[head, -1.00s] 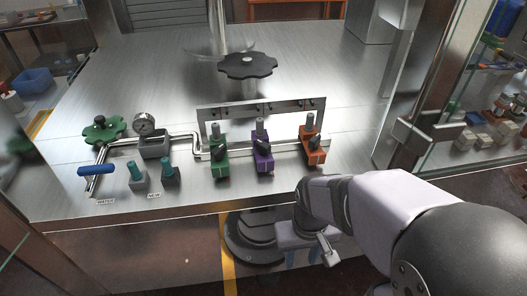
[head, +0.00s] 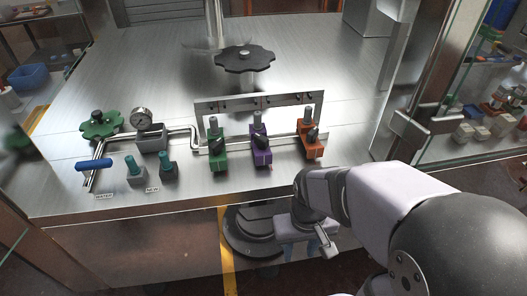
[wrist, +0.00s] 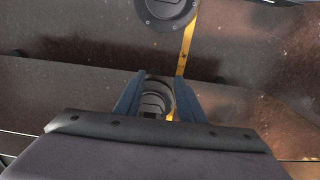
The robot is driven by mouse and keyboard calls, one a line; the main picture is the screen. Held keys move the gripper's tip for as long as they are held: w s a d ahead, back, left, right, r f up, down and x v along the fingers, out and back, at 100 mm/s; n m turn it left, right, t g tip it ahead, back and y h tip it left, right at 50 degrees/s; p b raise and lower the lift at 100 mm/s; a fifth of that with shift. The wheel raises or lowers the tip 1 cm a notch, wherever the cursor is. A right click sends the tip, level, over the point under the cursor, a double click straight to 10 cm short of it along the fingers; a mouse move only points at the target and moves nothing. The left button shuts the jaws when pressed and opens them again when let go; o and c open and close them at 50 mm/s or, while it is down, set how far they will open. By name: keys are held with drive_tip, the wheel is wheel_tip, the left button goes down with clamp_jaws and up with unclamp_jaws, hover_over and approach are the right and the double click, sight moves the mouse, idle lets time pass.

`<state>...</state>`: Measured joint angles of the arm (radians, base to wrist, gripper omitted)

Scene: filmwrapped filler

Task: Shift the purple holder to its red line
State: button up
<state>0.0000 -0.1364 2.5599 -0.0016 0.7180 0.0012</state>
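The purple holder (head: 261,152) sits on a horizontal metal rail (head: 285,140) on the steel table. It has a black clamp lever and a grey cylinder standing upright in it. The green holder (head: 218,160) is to its left and the orange holder (head: 311,147) to its right, with gaps between. I cannot make out a red line in these views. My gripper (head: 302,246) hangs below the table's front edge, well apart from the holders. In the wrist view its two blue fingers (wrist: 157,95) are spread and point at the floor; a grey round part shows between them, apparently behind.
A metal bracket (head: 258,99) stands behind the holders. A black handwheel (head: 245,58) is at the back. Left are a gauge (head: 141,118), a green handwheel (head: 99,124), a blue handle (head: 94,165) and teal-topped pieces (head: 134,166). The table's right side is bare.

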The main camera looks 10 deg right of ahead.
drive_tip(key=o, duration=0.6)
drive_tip(key=shift+w, duration=0.15)
drive_tip(key=shift+c, duration=0.2)
drive_tip(key=w+d+r+m+t+p, duration=0.1)
drive_tip(key=w+r+t+p, duration=0.3)
drive_tip(key=w, duration=0.4)
drive_tip(key=w+r+m+t+h+p, duration=0.1)
drive_tip(key=w+r+t+p, duration=0.2)
drive_tip(key=w+r, duration=0.35)
drive_tip(key=w+d+r+m+t+p, duration=0.1)
drive_tip(key=w+r+t+p, duration=0.25)
drive_tip(key=w, duration=0.55)
wheel_tip(320, 180, up, 11)
drive_tip(key=t+p, duration=0.3)
drive_tip(key=t, duration=0.7)
hover_over(264, 157)
drive_tip(key=d, duration=0.3)
drive_tip(key=s+a+f+n+b, duration=0.1)
drive_tip(key=f+b, duration=0.1)
drive_tip(key=f, duration=0.3)
drive_tip(key=s+a+f+n+g+b, duration=0.1)
drive_tip(key=f+b, duration=0.1)
drive_tip(key=f, duration=0.4)
drive_tip(key=a+f+n+g+y+b, duration=0.1)
drive_tip(key=f+b, duration=0.1)
drive_tip(key=f, duration=0.4)
drive_tip(key=shift+s+g+b, duration=0.25)
drive_tip(key=shift+s+b, duration=0.1)
drive_tip(key=shift+s, duration=0.05)
drive_tip(key=shift+f, duration=0.15)
